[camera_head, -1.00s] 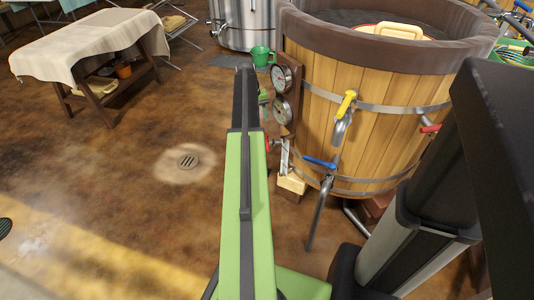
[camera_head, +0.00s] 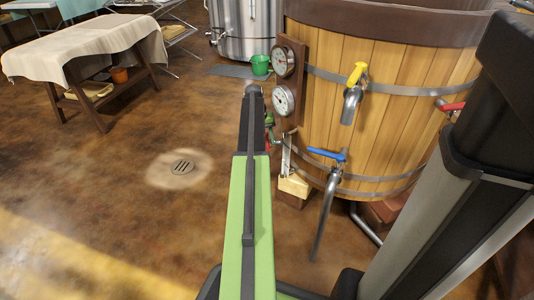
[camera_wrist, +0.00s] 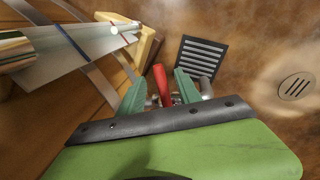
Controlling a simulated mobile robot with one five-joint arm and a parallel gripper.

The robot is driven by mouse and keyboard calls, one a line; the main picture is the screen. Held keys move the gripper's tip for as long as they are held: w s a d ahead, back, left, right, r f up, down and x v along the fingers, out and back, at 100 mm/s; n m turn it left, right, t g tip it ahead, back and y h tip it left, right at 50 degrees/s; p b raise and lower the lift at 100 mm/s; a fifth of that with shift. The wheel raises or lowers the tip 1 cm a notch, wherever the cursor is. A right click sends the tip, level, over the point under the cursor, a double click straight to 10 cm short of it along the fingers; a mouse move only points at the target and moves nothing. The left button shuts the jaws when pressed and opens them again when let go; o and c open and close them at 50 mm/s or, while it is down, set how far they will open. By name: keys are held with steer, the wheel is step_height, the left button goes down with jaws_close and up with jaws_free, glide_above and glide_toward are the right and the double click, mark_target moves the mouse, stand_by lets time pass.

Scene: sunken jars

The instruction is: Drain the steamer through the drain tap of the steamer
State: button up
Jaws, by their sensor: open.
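A round wooden tub (camera_head: 390,110) with metal hoops, which I take as the steamer, stands at the right in the head view. On its side are a yellow-handled tap (camera_head: 356,75), a blue-handled tap (camera_head: 325,154) low down with a long spout, and a red handle (camera_head: 452,106) farther right. Which tap is the drain tap is not marked. In the wrist view, my gripper (camera_wrist: 160,88) is open, its green fingers on either side of a red handle (camera_wrist: 162,84). Contact cannot be told. My arm mostly hides the gripper in the head view.
Two dial gauges (camera_head: 283,101) sit on the tub's left side, above a pale block (camera_head: 294,186). A floor drain (camera_head: 182,167) lies in open floor at left.

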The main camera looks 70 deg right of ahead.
step_height(320, 180, down, 2)
steer(key=shift+s+d+b, duration=0.1)
steer(key=shift+s+b, duration=0.05)
steer(key=shift+b, duration=0.2)
steer(key=shift+r, duration=0.1)
steer(key=shift+c, duration=0.4)
jaws_close()
stand_by(0.5)
